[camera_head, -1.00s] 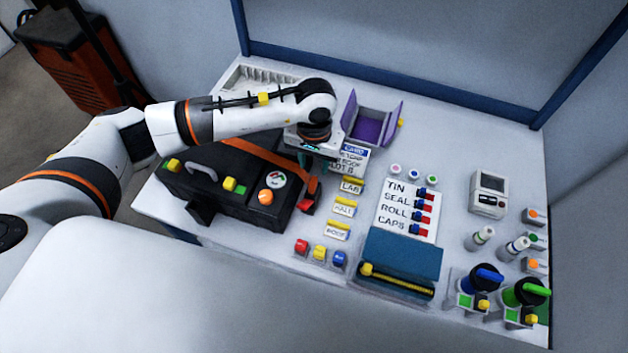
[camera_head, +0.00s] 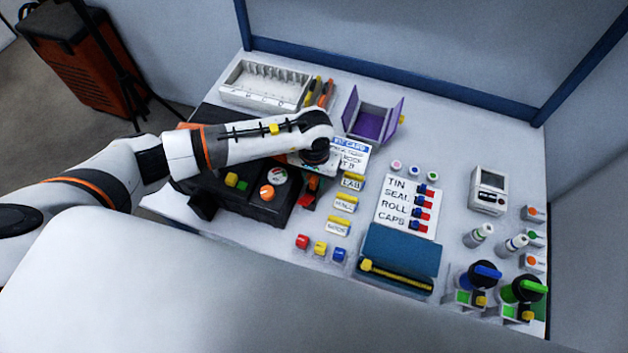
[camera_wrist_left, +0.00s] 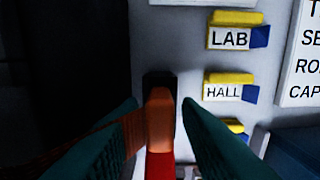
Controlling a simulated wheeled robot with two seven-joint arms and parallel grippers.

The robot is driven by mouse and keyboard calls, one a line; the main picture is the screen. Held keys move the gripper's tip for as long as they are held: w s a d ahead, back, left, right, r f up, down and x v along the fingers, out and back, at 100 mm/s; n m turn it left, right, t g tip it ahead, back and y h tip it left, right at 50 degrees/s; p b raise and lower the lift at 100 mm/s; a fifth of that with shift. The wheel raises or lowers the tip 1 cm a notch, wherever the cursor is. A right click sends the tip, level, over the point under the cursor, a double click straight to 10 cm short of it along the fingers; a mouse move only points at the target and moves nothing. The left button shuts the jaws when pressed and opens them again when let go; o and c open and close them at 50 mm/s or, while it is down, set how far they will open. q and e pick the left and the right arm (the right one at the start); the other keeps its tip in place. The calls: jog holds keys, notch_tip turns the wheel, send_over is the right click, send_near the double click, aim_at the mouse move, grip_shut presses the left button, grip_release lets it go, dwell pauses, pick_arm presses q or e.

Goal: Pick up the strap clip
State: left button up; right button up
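The strap clip (camera_head: 313,184) is a small orange piece at the right end of the black case (camera_head: 250,205), on the orange strap. In the left wrist view the clip (camera_wrist_left: 160,120) stands between my two teal fingers, with a dark part at its far end. A red piece (camera_wrist_left: 160,168) lies just below it; it also shows in the head view (camera_head: 307,201). My left gripper (camera_wrist_left: 158,104) is open around the clip, with a visible gap at the right finger. Contact on the left is unclear. My wrist hides the fingers in the head view. My right gripper is not in view.
Yellow-topped labels, LAB (camera_head: 351,183) and HALL (camera_head: 343,205), stand right of the clip. Red, yellow and blue blocks (camera_head: 320,248) lie in front. A purple open box (camera_head: 372,122) and white rack (camera_head: 264,86) are behind. A teal case (camera_head: 402,250) lies front right.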

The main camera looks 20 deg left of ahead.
aim_at(314, 177)
pick_arm(q)
grip_shut()
notch_tip(314, 177, up, 9)
notch_tip(314, 177, up, 5)
jog(key=shift+r+p, duration=0.1)
jog(key=shift+p, duration=0.4)
